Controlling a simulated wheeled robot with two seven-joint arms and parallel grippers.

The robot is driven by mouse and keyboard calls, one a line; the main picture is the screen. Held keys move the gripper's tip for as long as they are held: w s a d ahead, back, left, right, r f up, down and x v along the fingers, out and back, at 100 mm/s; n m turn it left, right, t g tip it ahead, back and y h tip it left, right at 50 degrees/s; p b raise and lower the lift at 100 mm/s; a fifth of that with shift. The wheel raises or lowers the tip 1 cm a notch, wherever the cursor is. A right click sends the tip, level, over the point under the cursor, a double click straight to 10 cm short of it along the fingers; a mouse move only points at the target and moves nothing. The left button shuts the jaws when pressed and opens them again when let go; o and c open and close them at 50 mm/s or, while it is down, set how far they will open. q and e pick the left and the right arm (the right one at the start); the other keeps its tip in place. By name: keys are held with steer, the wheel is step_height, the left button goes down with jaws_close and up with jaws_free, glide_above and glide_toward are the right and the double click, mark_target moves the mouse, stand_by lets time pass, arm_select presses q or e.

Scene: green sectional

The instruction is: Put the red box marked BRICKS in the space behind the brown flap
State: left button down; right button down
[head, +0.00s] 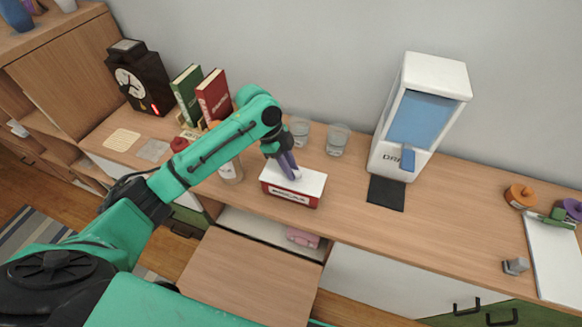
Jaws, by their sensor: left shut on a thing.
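The red box marked BRICKS (291,197) has a white top and is at the front edge of the counter, upright. My left gripper (294,174) reaches down from above and is shut on its top; whether the box touches the counter I cannot tell. The brown flap (248,277) is folded down below the counter front, its inner face up. The space behind it (262,228) is open, with a pink object (302,237) inside at the right. My right gripper is not in view.
A clear bottle (231,171) stands left of the box, two glasses (337,139) behind it. A white dispenser (420,113) with a black mat (386,193) stands to the right. Books (213,97) and a dark clock (139,80) are at the left.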

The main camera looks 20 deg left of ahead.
arm_select(q)
steer(key=shift+f, duration=0.35)
steer(key=c, duration=0.8)
jaws_free()
